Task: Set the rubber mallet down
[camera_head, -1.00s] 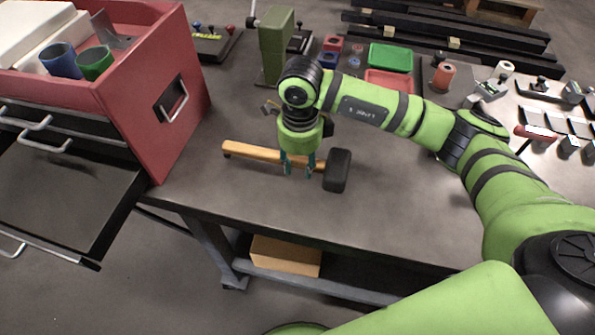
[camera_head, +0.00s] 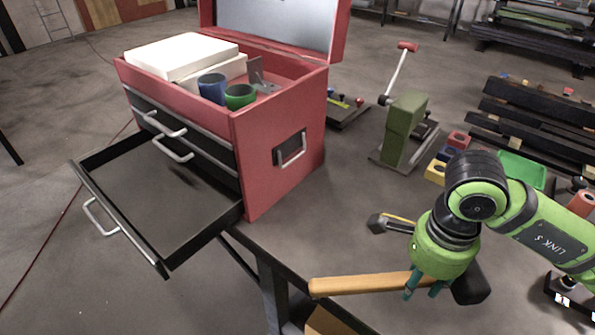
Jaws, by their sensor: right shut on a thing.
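The rubber mallet has a wooden handle (camera_head: 360,284) and a black head (camera_head: 471,284). My right gripper (camera_head: 426,288) is shut on the handle close to the head and holds it roughly level. The mallet appears raised above the workbench (camera_head: 318,225), with the handle's free end pointing left past the bench's front edge. Part of the handle and head is hidden behind the gripper. My left gripper is not in view.
A red tool chest (camera_head: 262,140) stands on the bench to the left, its lowest drawer (camera_head: 150,195) pulled out and empty. A dark-headed tool (camera_head: 378,223) lies behind the handle. A green press-like tool (camera_head: 403,130) and small colored bins (camera_head: 436,172) stand farther back.

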